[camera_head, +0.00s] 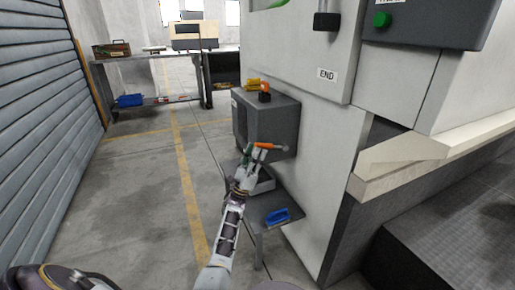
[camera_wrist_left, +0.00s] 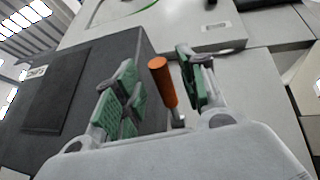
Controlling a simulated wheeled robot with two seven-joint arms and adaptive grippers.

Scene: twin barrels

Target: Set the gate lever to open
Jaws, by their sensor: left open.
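The gate lever has an orange handle (camera_head: 268,146) that sticks out from the front of a dark grey box (camera_head: 270,116) beside the large pale machine. The handle also shows in the left wrist view (camera_wrist_left: 163,82), with a small metal stem at its lower end. My left gripper (camera_head: 251,155) is at the lever, with its green-padded fingers open. In the left wrist view my left gripper (camera_wrist_left: 158,88) has one finger on each side of the handle, with gaps visible on both sides. I cannot tell the handle's exact depth between the fingers. My right gripper is not in view.
A low shelf with a blue object (camera_head: 283,215) stands under the box. Orange and yellow items (camera_head: 253,84) lie on top of the box. The pale machine (camera_head: 320,140) rises close on the right. The floor (camera_head: 150,190) on the left is clear.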

